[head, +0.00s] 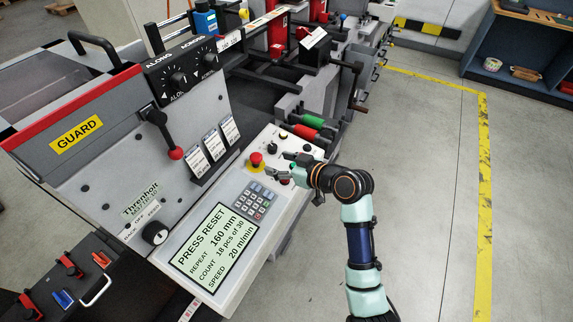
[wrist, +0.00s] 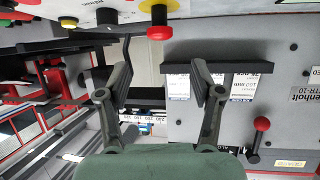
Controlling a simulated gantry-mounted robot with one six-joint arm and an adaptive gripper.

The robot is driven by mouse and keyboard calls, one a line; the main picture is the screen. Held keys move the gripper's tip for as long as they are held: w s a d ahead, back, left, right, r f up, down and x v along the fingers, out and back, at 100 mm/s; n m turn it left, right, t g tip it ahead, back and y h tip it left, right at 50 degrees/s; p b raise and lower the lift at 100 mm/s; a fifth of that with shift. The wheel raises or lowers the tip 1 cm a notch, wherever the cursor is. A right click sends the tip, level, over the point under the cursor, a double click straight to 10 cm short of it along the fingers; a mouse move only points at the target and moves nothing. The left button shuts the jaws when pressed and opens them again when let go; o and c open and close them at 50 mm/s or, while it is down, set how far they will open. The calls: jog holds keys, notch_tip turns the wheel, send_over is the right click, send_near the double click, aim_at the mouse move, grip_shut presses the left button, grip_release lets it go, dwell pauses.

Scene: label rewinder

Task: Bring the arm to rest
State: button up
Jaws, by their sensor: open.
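My gripper (head: 278,164) is over the upper right part of the sloped control panel (head: 226,290) in the head view, reaching in from the right. Its fingers are apart with nothing between them. It also shows in the wrist view (wrist: 161,82), open and empty. The red emergency button (head: 256,159) on its yellow base is just left of the fingertips, and it shows beyond them in the wrist view (wrist: 159,31). Whether the fingers touch the panel is unclear. My gripper hides some of the small controls there.
The display (head: 212,248) reads PRESS RESET, count 18 of 30. A keypad (head: 253,200) lies below my gripper. A red-knobbed lever (head: 175,153) and hanging tags (head: 213,146) are left. Open floor (head: 425,200) lies right, with a yellow line.

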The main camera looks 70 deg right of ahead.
jog(key=v, duration=0.3)
dwell(0.6)
jog(key=w+a+n+y, duration=0.1)
jog(key=w+a, duration=0.3)
jog(key=a, duration=0.4)
jog(key=w+a+r+n+y, duration=0.1)
jog(key=w+a, duration=0.4)
jog(key=a, duration=0.3)
jog(key=w+a+n+y, duration=0.1)
jog(key=w+a, duration=0.3)
jog(key=a, duration=0.4)
jog(key=s+a+r+n+y, duration=0.1)
jog(key=a+r, duration=0.1)
jog(key=a, duration=0.9)
jog(key=s+a+r+n+y, duration=0.1)
jog(key=a+r, duration=0.1)
jog(key=a, duration=0.8)
notch_tip(320, 180, up, 32)
jog(key=p, duration=3.2)
jog(key=shift+a+r, duration=0.15)
jog(key=shift+a, duration=0.1)
